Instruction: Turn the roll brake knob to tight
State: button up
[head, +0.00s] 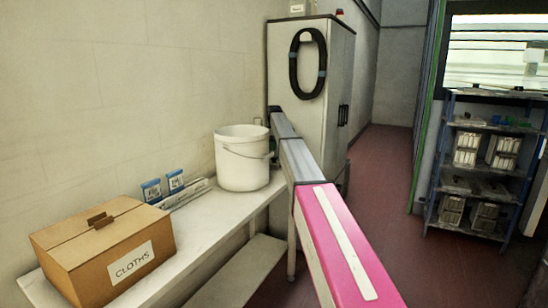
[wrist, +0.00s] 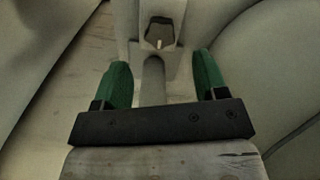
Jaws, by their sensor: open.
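In the wrist view, a dark knob (wrist: 159,33) with a short white mark sits on a pale upright housing, beyond my fingertips; I take it to be the roll brake knob. The white mark points roughly down the picture. No scale or lettering can be read on it. My gripper (wrist: 162,78) is open, with its two green fingers apart on either side of the housing's lower stem. Nothing is held between them. The knob and my fingers cannot be made out in the head view.
Large pale curved surfaces flank the housing. In the head view, a cardboard box (head: 100,250) marked CLOTHS and a white bucket (head: 243,163) stand on a bench along the wall. A tall cabinet (head: 308,130) stands behind, a blue shelf rack (head: 432,200) at right. Open floor lies between.

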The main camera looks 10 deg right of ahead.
aim_at(274, 157)
notch_tip(274, 157, down, 6)
jog(key=shift+f, duration=0.15)
jog(key=c, duration=0.9)
